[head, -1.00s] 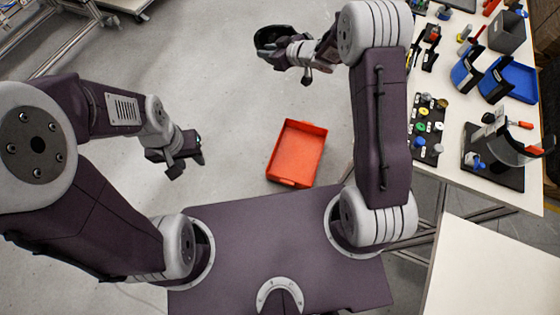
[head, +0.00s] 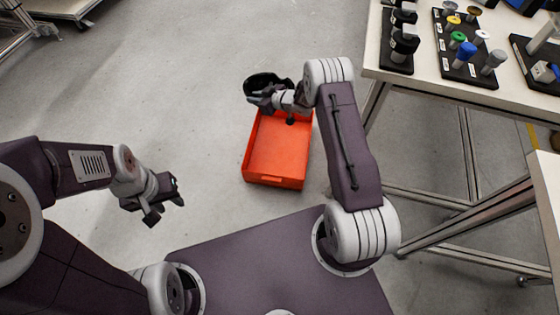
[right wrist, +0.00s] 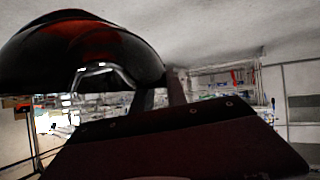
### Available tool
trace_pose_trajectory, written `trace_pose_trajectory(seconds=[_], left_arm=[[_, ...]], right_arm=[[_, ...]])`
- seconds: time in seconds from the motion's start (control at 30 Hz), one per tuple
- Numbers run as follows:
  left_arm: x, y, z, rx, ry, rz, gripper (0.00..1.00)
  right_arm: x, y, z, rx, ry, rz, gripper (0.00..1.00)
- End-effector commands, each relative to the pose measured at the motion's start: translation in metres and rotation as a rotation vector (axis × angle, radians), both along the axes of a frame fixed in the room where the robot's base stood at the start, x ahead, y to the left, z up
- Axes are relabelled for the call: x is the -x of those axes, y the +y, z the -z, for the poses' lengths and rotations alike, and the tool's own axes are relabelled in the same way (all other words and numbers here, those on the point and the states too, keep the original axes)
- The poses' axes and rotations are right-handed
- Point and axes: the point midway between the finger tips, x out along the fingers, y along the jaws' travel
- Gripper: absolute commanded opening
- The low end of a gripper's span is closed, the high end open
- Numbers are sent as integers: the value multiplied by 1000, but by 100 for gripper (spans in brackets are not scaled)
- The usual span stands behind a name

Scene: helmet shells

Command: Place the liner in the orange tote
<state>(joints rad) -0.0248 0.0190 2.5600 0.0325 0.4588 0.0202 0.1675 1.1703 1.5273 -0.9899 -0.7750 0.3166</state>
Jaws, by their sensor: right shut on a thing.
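The orange tote (head: 278,160) stands on the floor in the middle of the head view, its near part empty. My right gripper (head: 262,97) is shut on the dark, curved liner (head: 266,82) and holds it over the far end of the tote. In the right wrist view the liner (right wrist: 80,50) shows as a glossy black shell with a reddish sheen at the upper left, against my gripper's fingers (right wrist: 155,100). My left gripper (head: 165,198) hangs empty to the left of the tote; its fingers look apart.
A white workbench (head: 425,75) at the upper right holds black racks (head: 460,50) with coloured knobs. Another pale table (head: 548,195) stands at the right edge. The grey floor left of the tote is clear.

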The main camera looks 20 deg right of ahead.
Motion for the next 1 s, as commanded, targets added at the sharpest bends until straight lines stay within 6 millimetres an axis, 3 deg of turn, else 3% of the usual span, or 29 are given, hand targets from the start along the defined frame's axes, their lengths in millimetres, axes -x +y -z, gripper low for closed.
trace_pose_trajectory(seconds=[0.03,0.2,0.33,0.5,0.77,1.0], left_arm=[[0,0,45,0,0,0,36],[0,0,115,0,0,0,36],[0,0,155,0,0,0,36],[0,0,180,0,0,0,36],[0,0,183,0,0,0,36],[0,0,226,0,0,0,36]], right_arm=[[1,-4,53,0,0,7,0],[6,-18,149,4,-2,35,0],[11,-27,204,5,-3,53,0],[14,-34,240,8,-7,69,0],[15,-36,247,8,-8,73,0],[16,-36,302,8,-6,72,0]])
